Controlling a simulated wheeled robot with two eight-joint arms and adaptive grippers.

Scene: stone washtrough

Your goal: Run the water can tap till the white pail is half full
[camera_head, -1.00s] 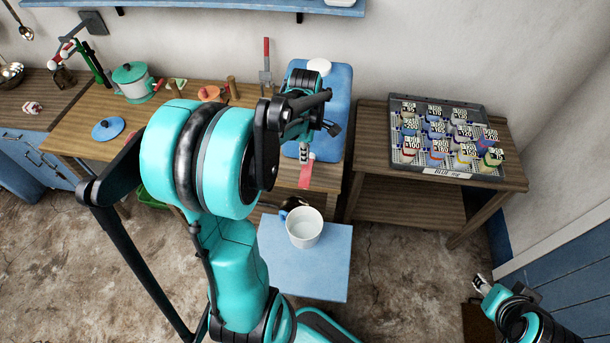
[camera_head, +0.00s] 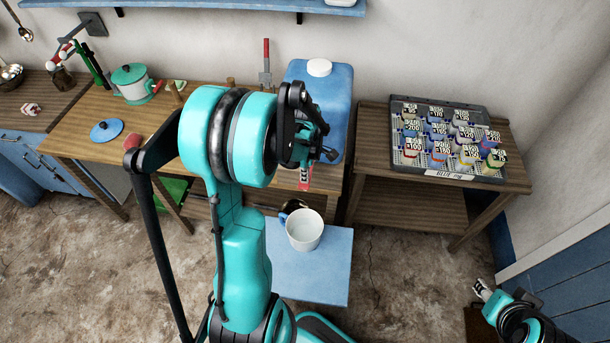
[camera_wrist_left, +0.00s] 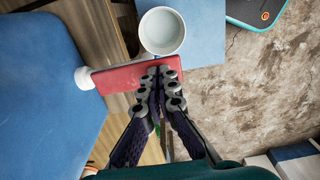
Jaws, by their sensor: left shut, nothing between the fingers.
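The blue water can (camera_head: 338,88) with a white cap stands at the table's right end. In the left wrist view the can (camera_wrist_left: 45,90) fills the left side. Its red tap lever (camera_wrist_left: 125,76) lies across, right at my left fingertips (camera_wrist_left: 160,82). My left gripper (camera_head: 305,175) is shut and empty against or just beside the lever; contact is not certain. The white pail (camera_head: 304,242) stands below the tap on a blue stand (camera_head: 325,275); it also shows in the wrist view (camera_wrist_left: 162,14). Its water level is unclear, and I see no stream. My right gripper (camera_head: 482,289) hangs at lower right.
A wooden side table (camera_head: 375,160) at right holds a grey tray (camera_head: 400,168) of labelled jars. A teal pot (camera_head: 130,82) and a blue lid (camera_head: 107,130) are on the left table. Floor right of the stand is clear.

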